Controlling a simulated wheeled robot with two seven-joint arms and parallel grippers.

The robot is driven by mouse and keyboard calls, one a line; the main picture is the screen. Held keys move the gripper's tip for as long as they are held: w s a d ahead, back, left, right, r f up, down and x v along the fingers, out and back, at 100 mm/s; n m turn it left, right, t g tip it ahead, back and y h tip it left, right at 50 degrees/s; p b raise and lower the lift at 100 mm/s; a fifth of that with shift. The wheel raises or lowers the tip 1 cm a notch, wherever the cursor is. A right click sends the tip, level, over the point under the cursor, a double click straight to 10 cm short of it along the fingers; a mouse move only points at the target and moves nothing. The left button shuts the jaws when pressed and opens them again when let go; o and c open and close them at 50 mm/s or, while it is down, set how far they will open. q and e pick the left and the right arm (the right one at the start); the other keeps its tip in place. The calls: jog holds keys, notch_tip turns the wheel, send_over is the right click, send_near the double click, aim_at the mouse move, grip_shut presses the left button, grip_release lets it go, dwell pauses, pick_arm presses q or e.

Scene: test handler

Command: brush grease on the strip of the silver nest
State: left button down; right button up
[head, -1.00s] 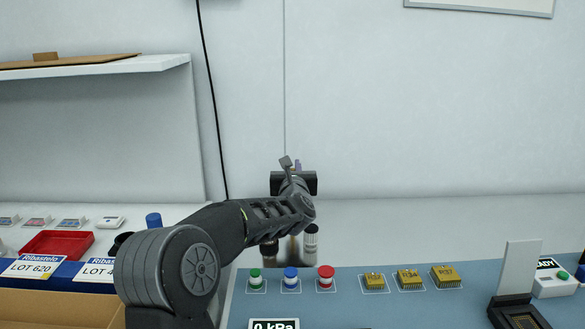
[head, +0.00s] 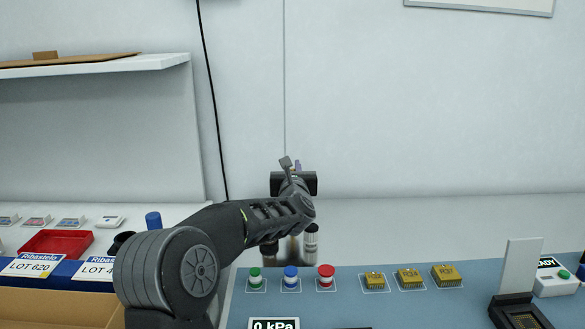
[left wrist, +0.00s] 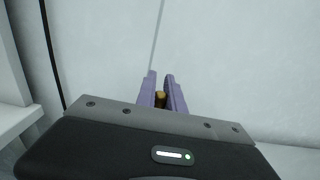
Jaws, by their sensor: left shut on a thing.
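My left gripper (head: 297,165) is raised over the back of the bench, in front of the wall, largely hidden by my own arm in the head view. A dark socket with a raised pale lid (head: 520,268) stands at the lower right. My right gripper is not in view.
Green (head: 255,280), blue (head: 291,280) and red (head: 326,278) capped jars and several gold chips (head: 410,279) sit on the blue mat (head: 400,310). A dark-capped vial (head: 311,243) stands behind them. A red tray (head: 58,243) is left. Air around the gripper is clear.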

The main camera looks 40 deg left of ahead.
pick_arm(q)
notch_tip(320, 180, up, 7)
jog(key=p, duration=0.3)
dwell(0.5)
dwell(0.7)
